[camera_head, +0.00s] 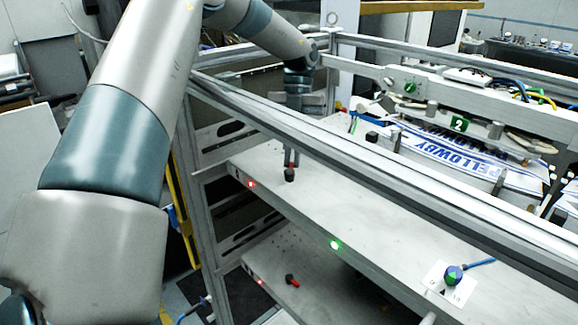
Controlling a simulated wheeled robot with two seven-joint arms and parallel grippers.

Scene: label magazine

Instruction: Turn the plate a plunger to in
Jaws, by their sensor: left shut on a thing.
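My left arm comes in from the left, and its gripper (291,160) points down at the upper grey plate (340,210). It is shut on a small black plunger knob with a red part (290,175) near the left end of that plate. The fingers partly hide the knob, so I cannot tell which way it is turned. A similar black and red plunger (292,281) stands on the lower plate (320,290). I cannot read which plate is plate a. My right gripper is not in view.
The upper plate's front edge has a red light (251,184) and a green light (335,245). A blue-green knob (453,275) sits on a white label at right. A metal frame rail (350,165) crosses close beside my gripper. Blue-lettered labels (450,160) lie behind it.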

